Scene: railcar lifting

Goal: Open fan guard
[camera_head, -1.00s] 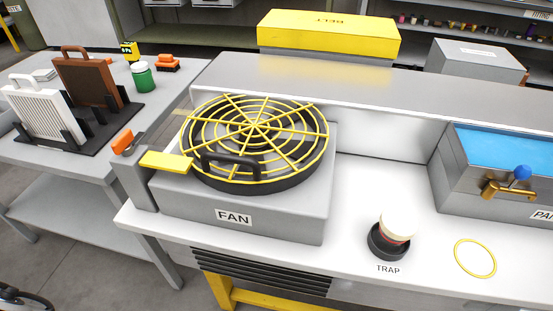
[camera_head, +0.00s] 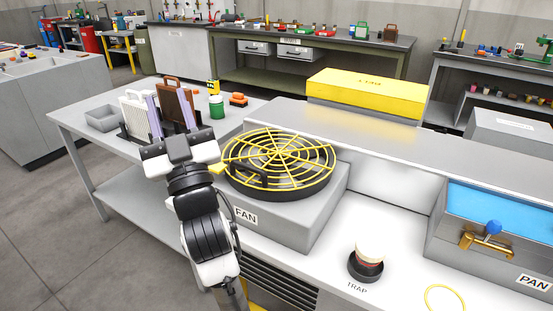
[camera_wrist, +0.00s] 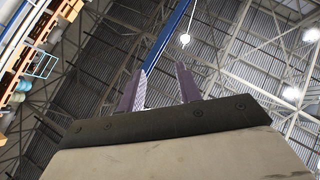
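The fan guard (camera_head: 290,150) is a round yellow wire grille lying flat over the fan unit (camera_head: 300,212), a grey box labelled FAN. A black handle (camera_head: 248,174) stands on the guard's near left edge. A yellow tab (camera_head: 217,168) shows at the left of the guard, partly covered by my arm. My gripper (camera_head: 170,112) is raised to the left of the fan, pointing up, with its two purple fingers apart. In the wrist view my gripper (camera_wrist: 162,88) shows a clear gap between its fingers and nothing held, with only the ceiling beyond.
A side table holds a white filter (camera_head: 134,112), a brown filter (camera_head: 172,104), a green jar (camera_head: 217,107) and an orange item (camera_head: 238,99). A yellow box (camera_head: 366,95) is behind the fan. A trap (camera_head: 366,262) and a pan unit (camera_head: 500,235) are at right.

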